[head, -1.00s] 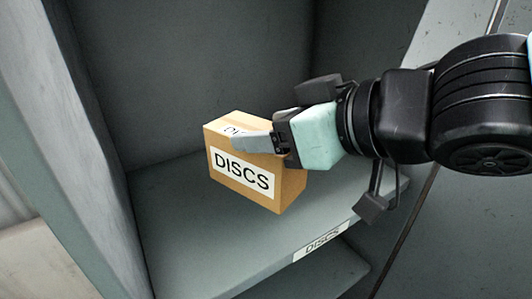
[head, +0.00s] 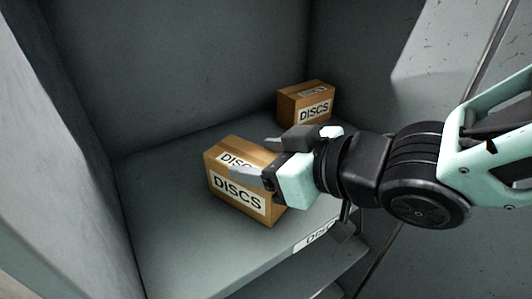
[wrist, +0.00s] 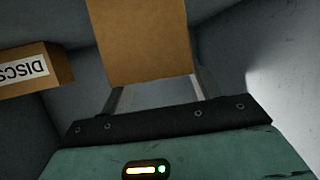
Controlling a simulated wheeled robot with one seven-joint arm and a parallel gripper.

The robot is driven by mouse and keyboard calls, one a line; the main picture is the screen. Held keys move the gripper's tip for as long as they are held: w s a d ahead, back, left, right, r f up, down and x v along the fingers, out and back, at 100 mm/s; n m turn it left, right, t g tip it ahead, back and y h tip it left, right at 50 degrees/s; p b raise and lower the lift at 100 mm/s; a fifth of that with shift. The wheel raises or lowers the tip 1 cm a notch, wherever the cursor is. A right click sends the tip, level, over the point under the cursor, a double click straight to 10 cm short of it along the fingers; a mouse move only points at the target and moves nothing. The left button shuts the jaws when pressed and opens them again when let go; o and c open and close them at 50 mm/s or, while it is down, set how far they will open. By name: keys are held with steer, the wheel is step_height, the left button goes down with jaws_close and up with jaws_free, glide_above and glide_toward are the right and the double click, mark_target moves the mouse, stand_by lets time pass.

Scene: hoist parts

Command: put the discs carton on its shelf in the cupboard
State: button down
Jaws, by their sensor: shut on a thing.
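My gripper (head: 250,158) is shut on a brown discs carton (head: 236,196) with white DISCS labels on its front and top. The carton is inside the cupboard, over the front part of a grey shelf (head: 165,225) whose front edge bears a partly hidden DISCS label (head: 312,240). It looks upright and low over the shelf; I cannot tell whether its underside touches. In the wrist view the held carton (wrist: 140,40) shows as a plain brown face between the fingers.
A second DISCS carton (head: 305,103) stands at the back right of the same shelf and shows at the left in the wrist view (wrist: 35,72). The cupboard's left wall (head: 60,160) is near. The shelf left of the held carton is clear.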

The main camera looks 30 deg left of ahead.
steer(key=shift+f, duration=0.15)
steer(key=shift+c, duration=1.6)
jaws_free()
steer(key=b+v, duration=0.2)
steer(key=v, duration=1)
